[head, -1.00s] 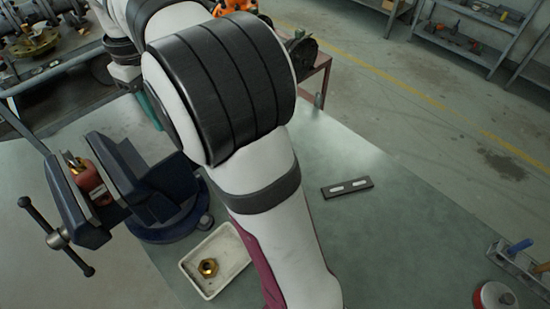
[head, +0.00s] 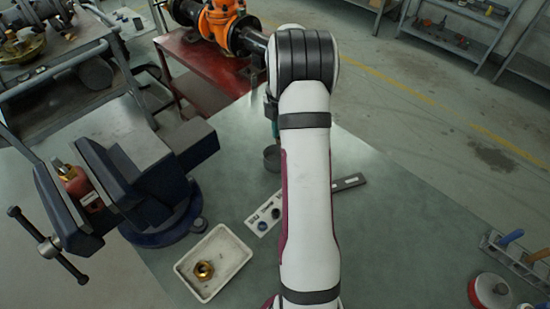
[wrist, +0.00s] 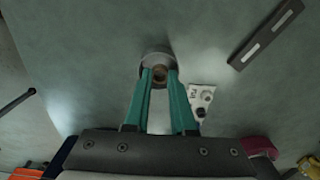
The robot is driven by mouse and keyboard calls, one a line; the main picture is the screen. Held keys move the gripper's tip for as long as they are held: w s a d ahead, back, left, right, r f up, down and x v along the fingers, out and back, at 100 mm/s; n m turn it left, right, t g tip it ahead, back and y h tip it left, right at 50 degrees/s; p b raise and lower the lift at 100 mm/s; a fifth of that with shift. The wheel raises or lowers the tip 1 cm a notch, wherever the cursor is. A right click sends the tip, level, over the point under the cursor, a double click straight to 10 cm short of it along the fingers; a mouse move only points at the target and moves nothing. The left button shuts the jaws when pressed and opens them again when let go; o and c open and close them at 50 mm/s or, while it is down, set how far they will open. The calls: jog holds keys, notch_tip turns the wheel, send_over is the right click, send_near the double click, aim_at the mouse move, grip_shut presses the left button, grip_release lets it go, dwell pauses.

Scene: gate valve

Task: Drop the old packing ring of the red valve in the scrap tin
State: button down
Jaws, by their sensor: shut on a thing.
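The red valve (head: 75,183) is clamped in the blue vise (head: 150,185) at the left of the head view. The scrap tin, a small round grey cup (head: 272,162), stands on the bench behind my forearm; it also shows in the wrist view (wrist: 156,55). My gripper (wrist: 159,76) has teal fingers, shut on a small brownish ring (wrist: 159,72), which is the old packing ring. The fingertips and ring appear over the tin's opening in the wrist view; their height above it is unclear. In the head view my arm partly hides the gripper.
A white tray (head: 238,240) holds a brass nut (head: 203,270). A white card (head: 252,222) with dark rings lies beside my arm. A slotted dark bar (head: 348,183) lies right of the tin. A tool rack (head: 520,262) and red tin (head: 488,292) stand at lower right.

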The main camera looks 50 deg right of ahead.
jog(key=shift+f, duration=1.65)
jog(key=c, duration=0.7)
grip_release()
notch_tip(320, 180, up, 16)
jog(key=shift+f, duration=0.1)
jog(key=shift+a, duration=0.1)
